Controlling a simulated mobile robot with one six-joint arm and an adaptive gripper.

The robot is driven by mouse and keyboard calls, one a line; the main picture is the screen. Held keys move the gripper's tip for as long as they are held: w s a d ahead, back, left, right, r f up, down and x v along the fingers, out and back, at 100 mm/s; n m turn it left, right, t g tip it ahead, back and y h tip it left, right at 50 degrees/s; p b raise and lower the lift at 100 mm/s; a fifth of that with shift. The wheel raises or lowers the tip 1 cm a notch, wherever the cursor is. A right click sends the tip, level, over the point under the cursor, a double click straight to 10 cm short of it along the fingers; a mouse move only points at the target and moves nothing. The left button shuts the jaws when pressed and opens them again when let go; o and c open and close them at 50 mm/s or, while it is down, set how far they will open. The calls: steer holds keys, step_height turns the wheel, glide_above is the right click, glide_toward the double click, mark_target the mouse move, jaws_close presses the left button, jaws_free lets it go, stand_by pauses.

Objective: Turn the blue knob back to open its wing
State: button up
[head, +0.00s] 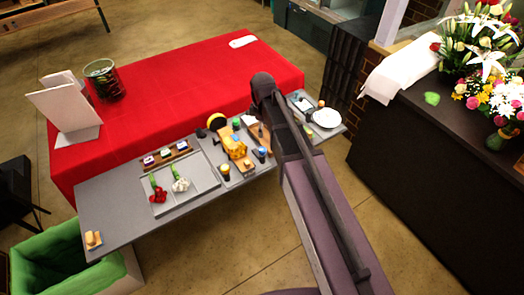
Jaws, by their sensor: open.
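A small fixture with a yellow body (235,149) stands on the grey board, left of my arm. A small blue spot is on or just beside it, too small to tell as a knob. A dark upright piece with a blue top (262,154) stands to its right, close to my arm; I cannot tell which of the two is the blue knob. I cannot make out the wing or its position. My arm reaches up from the bottom right to the back of the fixture area, and its links hide what lies behind them. My gripper's fingers do not show.
The grey board (110,207) carries a tray (206,176) with a red and a white flower. A white dish (326,118) is right of my arm. Behind are a red-covered table (190,85) and a glass vase (103,80). A green-lined bin (60,262) stands front left.

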mark_target(262, 149)
steer(key=shift+f+b, duration=5.55)
steer(key=shift+f, duration=0.3)
jaws_close()
steer(key=shift+a, duration=0.1)
steer(key=shift+s, duration=0.1)
